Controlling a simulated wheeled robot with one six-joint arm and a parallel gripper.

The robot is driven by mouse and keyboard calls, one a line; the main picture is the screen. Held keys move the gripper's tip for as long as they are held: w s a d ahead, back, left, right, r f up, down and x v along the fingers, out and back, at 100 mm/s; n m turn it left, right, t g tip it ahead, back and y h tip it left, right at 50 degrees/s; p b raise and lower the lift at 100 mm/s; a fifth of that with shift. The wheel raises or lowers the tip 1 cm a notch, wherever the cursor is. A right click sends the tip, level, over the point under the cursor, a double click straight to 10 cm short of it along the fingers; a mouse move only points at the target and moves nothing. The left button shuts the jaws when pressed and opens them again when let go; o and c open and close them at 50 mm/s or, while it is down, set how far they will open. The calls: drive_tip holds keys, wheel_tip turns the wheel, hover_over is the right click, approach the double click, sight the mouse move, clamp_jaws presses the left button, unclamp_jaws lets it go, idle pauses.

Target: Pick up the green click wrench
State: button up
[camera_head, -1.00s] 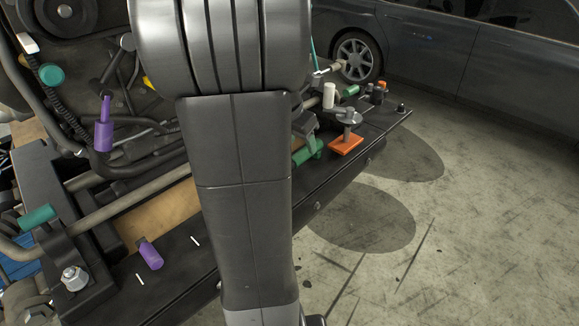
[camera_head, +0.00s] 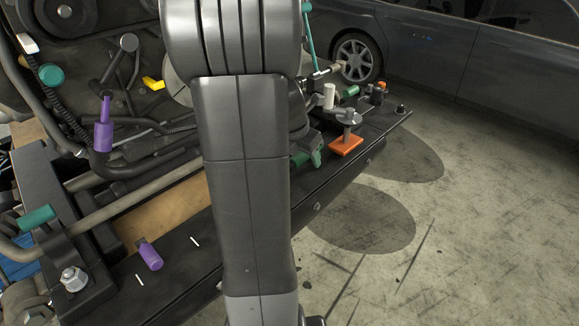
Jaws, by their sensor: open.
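A green handle-like piece (camera_head: 299,159), which looks like part of the green click wrench, lies near the bench edge just right of my forearm. Most of it is hidden behind my arm, so I cannot tell its full shape. My gripper (camera_head: 311,148) is open and only partly visible beside my forearm, close to the green piece. I cannot tell whether it touches it or whether the piece lies between the jaws.
An orange block (camera_head: 346,144) with a metal stand is right of my gripper. A white cylinder (camera_head: 329,96) and a smaller green cylinder (camera_head: 350,91) stand behind. Purple-handled tools (camera_head: 150,257) and engine parts fill the left. Open floor and a parked car (camera_head: 450,60) lie right.

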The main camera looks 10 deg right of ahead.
drive_tip(key=shift+f, duration=0.2)
idle(0.3)
clamp_jaws()
drive_tip(key=shift+r, duration=0.1)
